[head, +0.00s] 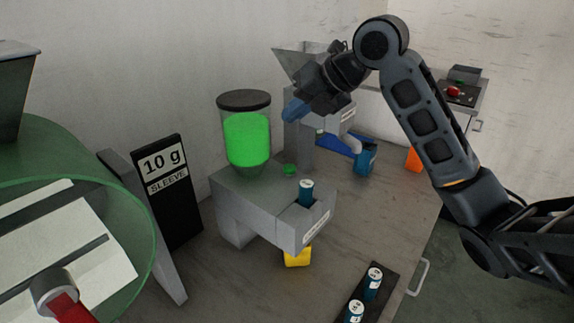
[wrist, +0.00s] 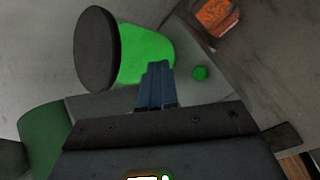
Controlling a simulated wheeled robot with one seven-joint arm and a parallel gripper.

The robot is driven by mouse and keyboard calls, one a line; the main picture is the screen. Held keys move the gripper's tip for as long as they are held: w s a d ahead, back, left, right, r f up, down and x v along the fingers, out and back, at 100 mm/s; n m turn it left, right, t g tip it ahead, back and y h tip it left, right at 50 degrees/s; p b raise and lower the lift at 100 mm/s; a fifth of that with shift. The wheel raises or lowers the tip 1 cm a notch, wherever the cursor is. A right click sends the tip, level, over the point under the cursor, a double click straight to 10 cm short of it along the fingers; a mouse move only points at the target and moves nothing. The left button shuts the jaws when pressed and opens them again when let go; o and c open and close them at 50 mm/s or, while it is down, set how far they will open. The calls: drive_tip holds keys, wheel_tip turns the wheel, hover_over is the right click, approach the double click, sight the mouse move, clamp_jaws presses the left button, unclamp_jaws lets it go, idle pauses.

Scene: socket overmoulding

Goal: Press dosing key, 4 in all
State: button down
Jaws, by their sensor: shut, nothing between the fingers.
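The dosing key looks to be the small green button (head: 289,170) on top of the grey dosing machine (head: 232,192), beside its clear hopper of green material (head: 247,138). The button also shows in the wrist view (wrist: 200,73), to the right of my fingertips. My gripper (head: 292,110) is shut and empty, its blue fingers held above the machine and apart from the button. The closed fingers show in the wrist view (wrist: 157,76), in front of the green hopper. A blue cylinder (head: 306,188) stands upright in the machine's front part. A yellow block or cup (head: 297,258) sits below that front part.
A sign (head: 166,178) reading "10 g SLEEVE" stands left. A green drum (head: 140,255) with a red handle fills the far left. A black tray (head: 348,318) holds blue cylinders in front. Behind are a second machine, a blue container (head: 365,160) and an orange one (head: 413,160).

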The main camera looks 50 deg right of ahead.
drive_tip(key=b, duration=0.4)
hover_over(294, 167)
wheel_tip(294, 167, down, 8)
drive_tip(key=shift+r, duration=0.25)
drive_tip(key=shift+f+b, duration=0.7)
drive_tip(key=shift+f, duration=0.1)
idle(1.3)
drive_tip(key=shift+f+b, duration=0.3)
drive_tip(key=shift+b, duration=0.45)
drive_tip(key=shift+f+b, duration=0.55)
drive_tip(key=shift+b, duration=0.25)
idle(0.6)
idle(0.3)
drive_tip(key=shift+r+p, duration=0.4)
drive_tip(key=shift+r, duration=0.65)
drive_tip(key=shift+r, duration=0.1)
